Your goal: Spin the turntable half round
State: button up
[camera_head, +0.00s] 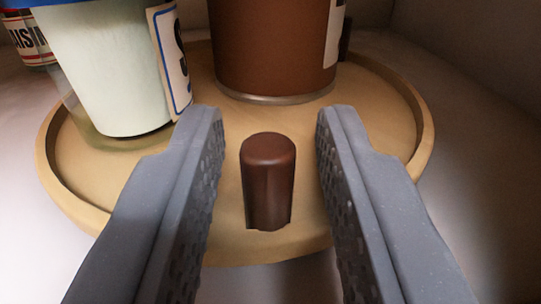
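The turntable (398,95) is a round, light wooden tray with a raised rim. A dark brown peg (268,182) stands upright at its near edge. My gripper (268,118) is open, with one grey finger on each side of the peg. Gaps show between the peg and both fingers, so neither touches it. The fingers hide parts of the near rim on the left and right.
On the turntable stand a brown jar (272,50) at the back middle and a pale jar with a blue lid (108,75) at the left. Another labelled container (27,40) is behind it, partly cut off. Pale walls (470,50) enclose the back and right.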

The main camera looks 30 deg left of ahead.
jog(key=shift+s, duration=0.1)
jog(key=b+v, duration=0.5)
jog(key=v, duration=0.8)
jog(key=shift+s+d+f, duration=0.15)
jog(key=shift+s+d, duration=0.05)
jog(key=shift+d, duration=0.1)
